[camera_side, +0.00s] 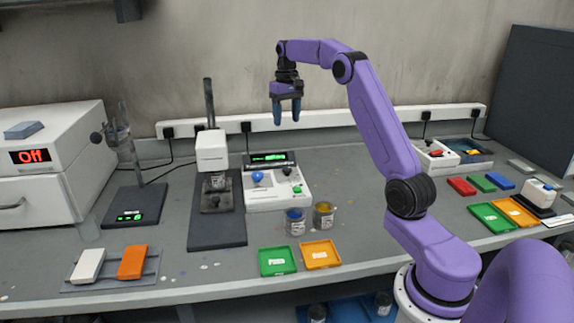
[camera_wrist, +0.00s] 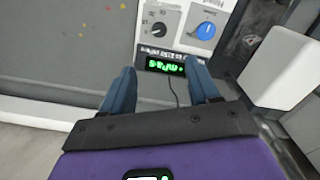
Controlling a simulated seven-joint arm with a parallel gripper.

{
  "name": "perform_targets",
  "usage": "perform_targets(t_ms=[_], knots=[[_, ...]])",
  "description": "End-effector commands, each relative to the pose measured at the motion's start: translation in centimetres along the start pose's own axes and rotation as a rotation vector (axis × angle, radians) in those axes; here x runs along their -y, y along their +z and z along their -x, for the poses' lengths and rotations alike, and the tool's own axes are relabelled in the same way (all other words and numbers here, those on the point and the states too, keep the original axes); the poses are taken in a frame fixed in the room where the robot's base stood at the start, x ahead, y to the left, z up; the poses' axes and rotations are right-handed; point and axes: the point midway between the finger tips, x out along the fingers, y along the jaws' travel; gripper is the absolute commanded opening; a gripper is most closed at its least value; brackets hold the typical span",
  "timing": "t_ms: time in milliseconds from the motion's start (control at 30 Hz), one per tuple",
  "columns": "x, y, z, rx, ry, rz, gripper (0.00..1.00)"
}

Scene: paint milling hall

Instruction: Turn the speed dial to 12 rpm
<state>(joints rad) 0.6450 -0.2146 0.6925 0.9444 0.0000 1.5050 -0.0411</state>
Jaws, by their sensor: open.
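A white control box (camera_side: 277,193) stands at the middle of the bench with a green-lit display (camera_side: 267,158) at its back. On its top are a blue dial (camera_side: 257,177), a small dark-grey dial (camera_side: 287,171) and a green knob (camera_side: 297,188). In the wrist view the blue dial (camera_wrist: 206,30) and the grey dial (camera_wrist: 157,30) lie beyond the fingertips; their labels are too small to read, so I cannot tell which sets speed. The display (camera_wrist: 165,65) shows between my fingers, its digits unreadable. My gripper (camera_side: 286,118) is open and empty, fingers down, well above the box's back edge.
A stand mixer (camera_side: 212,155) is close left of the box. Two jars, blue (camera_side: 295,222) and yellow (camera_side: 324,215), stand at its front right. Green (camera_side: 277,261) and orange (camera_side: 320,254) trays lie in front. A power strip (camera_side: 330,117) runs along the wall behind.

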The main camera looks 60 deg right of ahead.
Motion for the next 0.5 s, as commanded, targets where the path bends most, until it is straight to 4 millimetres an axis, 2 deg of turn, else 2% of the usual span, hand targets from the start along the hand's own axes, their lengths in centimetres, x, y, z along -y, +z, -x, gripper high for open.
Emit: perform_targets(t_ms=[167, 500], knots=[[-0.2, 0.0, -1.3, 0.003, 0.0, -0.005, 0.61], [-0.2, 0.0, -7.4, 0.004, 0.0, -0.004, 0.61]])
